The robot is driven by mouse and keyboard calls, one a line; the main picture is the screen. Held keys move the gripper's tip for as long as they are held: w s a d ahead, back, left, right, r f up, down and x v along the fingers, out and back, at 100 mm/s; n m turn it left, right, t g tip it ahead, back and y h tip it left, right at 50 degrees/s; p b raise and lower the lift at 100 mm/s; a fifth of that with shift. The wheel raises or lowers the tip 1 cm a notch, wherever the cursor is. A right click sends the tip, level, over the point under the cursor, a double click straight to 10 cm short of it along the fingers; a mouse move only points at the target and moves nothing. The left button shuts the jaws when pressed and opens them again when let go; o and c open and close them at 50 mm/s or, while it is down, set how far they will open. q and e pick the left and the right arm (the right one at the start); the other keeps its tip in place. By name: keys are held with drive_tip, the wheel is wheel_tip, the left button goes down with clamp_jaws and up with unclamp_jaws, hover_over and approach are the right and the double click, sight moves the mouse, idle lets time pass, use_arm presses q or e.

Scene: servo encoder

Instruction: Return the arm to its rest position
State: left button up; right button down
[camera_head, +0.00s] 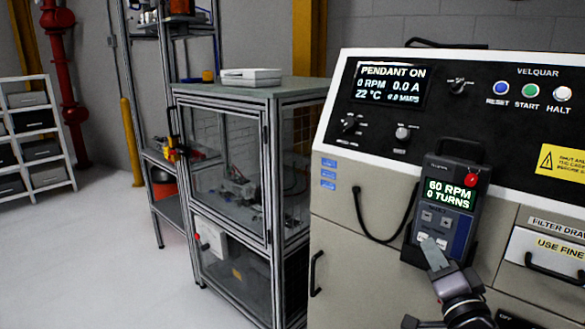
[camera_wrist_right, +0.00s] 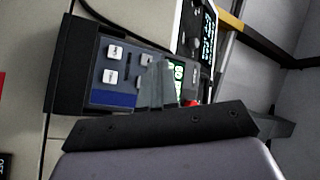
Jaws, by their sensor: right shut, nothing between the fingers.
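My right gripper (camera_head: 434,254) is shut and empty, with its fingertips in front of the lower part of a handheld pendant (camera_head: 447,205). The pendant stands in a dark holder on the front of the console; its screen reads 60 RPM and 0 TURNS, and a red button sits at its top right. In the right wrist view my shut fingers (camera_wrist_right: 156,84) overlap the pendant (camera_wrist_right: 122,75) and hide part of its screen and buttons. I cannot tell whether the fingertips touch it. My left gripper is not in view.
The console's panel (camera_head: 440,110) shows PENDANT ON and has reset, start and halt buttons. A black cable loops left of the pendant. Drawer handles (camera_head: 553,277) stick out at right. A glazed cabinet (camera_head: 265,95) stands to the left. Open floor (camera_head: 100,250) lies at far left.

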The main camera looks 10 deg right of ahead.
drive_tip(key=s+a+f+n+g+y, duration=0.1)
drive_tip(key=s+a+f+n+g, duration=0.2)
drive_tip(key=s+f, duration=0.4)
drive_tip(key=s+a+f+n+g+y, duration=0.1)
drive_tip(key=s+a+f+n+g, duration=0.2)
drive_tip(key=f, duration=1)
drive_tip(key=s+a+f+n+g+y, duration=0.2)
drive_tip(key=s+a+f+n+g, duration=0.2)
drive_tip(key=s, duration=0.9)
wheel_tip(320, 180, down, 7)
drive_tip(key=a+n, duration=0.2)
drive_tip(key=n, duration=0.2)
drive_tip(key=shift+s+a+n, duration=0.15)
drive_tip(key=shift+n, duration=0.15)
